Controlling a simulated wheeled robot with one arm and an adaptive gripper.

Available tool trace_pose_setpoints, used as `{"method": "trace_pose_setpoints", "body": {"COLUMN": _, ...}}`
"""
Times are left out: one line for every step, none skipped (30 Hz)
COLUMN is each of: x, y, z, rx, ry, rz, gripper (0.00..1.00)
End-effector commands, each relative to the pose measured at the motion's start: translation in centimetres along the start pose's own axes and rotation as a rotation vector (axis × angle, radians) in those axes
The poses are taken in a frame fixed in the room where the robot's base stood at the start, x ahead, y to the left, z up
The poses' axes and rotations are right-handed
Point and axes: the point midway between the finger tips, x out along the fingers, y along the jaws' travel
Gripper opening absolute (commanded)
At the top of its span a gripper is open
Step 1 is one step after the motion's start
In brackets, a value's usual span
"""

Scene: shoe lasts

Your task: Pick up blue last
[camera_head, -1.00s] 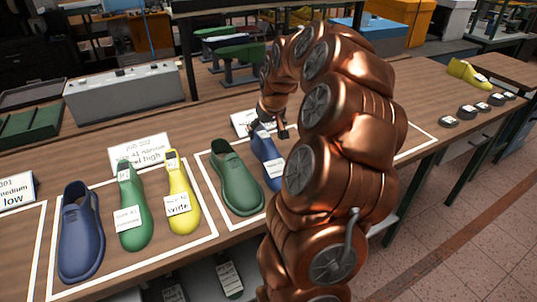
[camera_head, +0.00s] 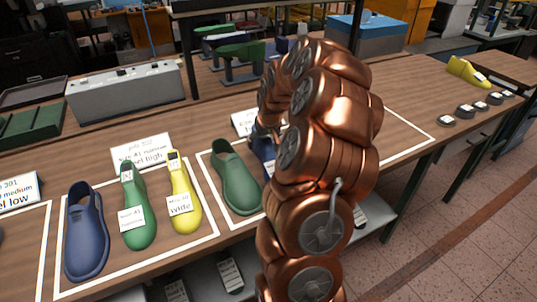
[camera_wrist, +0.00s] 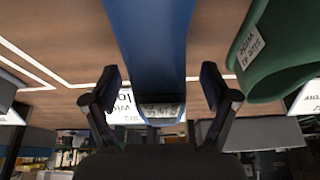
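A blue last (camera_head: 261,150) stands on the table right of a green last (camera_head: 236,178), mostly hidden behind my copper arm in the head view. In the wrist view the blue last (camera_wrist: 152,45) runs down from the top centre, and its labelled end lies between my two fingers. My gripper (camera_wrist: 160,92) is open, with a gap visible on each side of the blue last. The green last (camera_wrist: 275,50) is close on the right in the wrist view. Another blue last (camera_head: 86,232) stands at the left of the head view.
A green last (camera_head: 138,207) and a yellow last (camera_head: 183,195) stand in the left outlined area. Sign cards (camera_head: 141,153) stand behind the lasts. A grey box (camera_head: 125,92) is at the back left. Dark round pieces (camera_head: 466,111) lie at the right.

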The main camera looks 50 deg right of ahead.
Motion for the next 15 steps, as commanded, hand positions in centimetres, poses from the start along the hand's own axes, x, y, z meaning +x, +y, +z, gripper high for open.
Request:
{"method": "trace_pose_setpoints", "body": {"x": 0.00, "y": 0.00, "z": 0.01, "rx": 0.000, "ry": 0.000, "rz": 0.000, "gripper": 0.78}}
{"method": "trace_pose_setpoints", "body": {"x": 0.00, "y": 0.00, "z": 0.01, "rx": 0.000, "ry": 0.000, "rz": 0.000, "gripper": 0.74}}
{"method": "trace_pose_setpoints", "body": {"x": 0.00, "y": 0.00, "z": 0.01, "rx": 0.000, "ry": 0.000, "rz": 0.000, "gripper": 0.70}}
{"method": "trace_pose_setpoints", "body": {"x": -0.01, "y": 0.00, "z": 0.01, "rx": 0.000, "ry": 0.000, "rz": 0.000, "gripper": 0.67}}
{"method": "trace_pose_setpoints", "body": {"x": -0.01, "y": 0.00, "z": 0.01, "rx": 0.000, "ry": 0.000, "rz": 0.000, "gripper": 0.64}}
{"method": "trace_pose_setpoints", "body": {"x": -0.01, "y": 0.00, "z": 0.01, "rx": 0.000, "ry": 0.000, "rz": 0.000, "gripper": 0.60}}
{"method": "trace_pose_setpoints", "body": {"x": -0.01, "y": 0.00, "z": 0.01, "rx": 0.000, "ry": 0.000, "rz": 0.000, "gripper": 0.57}}
{"method": "trace_pose_setpoints", "body": {"x": -0.01, "y": 0.00, "z": 0.01, "rx": 0.000, "ry": 0.000, "rz": 0.000, "gripper": 0.54}}
{"method": "trace_pose_setpoints", "body": {"x": -0.01, "y": 0.00, "z": 0.01, "rx": 0.000, "ry": -0.001, "rz": 0.000, "gripper": 0.49}}
{"method": "trace_pose_setpoints", "body": {"x": -0.01, "y": 0.00, "z": 0.01, "rx": 0.000, "ry": -0.001, "rz": 0.000, "gripper": 0.46}}
{"method": "trace_pose_setpoints", "body": {"x": -0.01, "y": 0.00, "z": 0.01, "rx": 0.000, "ry": -0.001, "rz": 0.000, "gripper": 0.43}}
{"method": "trace_pose_setpoints", "body": {"x": -0.01, "y": 0.00, "z": 0.02, "rx": 0.000, "ry": -0.001, "rz": 0.000, "gripper": 0.39}}
{"method": "trace_pose_setpoints", "body": {"x": -0.01, "y": 0.00, "z": 0.02, "rx": 0.000, "ry": -0.001, "rz": 0.000, "gripper": 0.36}}
{"method": "trace_pose_setpoints", "body": {"x": -0.01, "y": 0.00, "z": 0.02, "rx": 0.000, "ry": -0.001, "rz": 0.000, "gripper": 0.33}}
{"method": "trace_pose_setpoints", "body": {"x": -0.01, "y": 0.00, "z": 0.02, "rx": 0.000, "ry": -0.001, "rz": 0.000, "gripper": 0.29}}
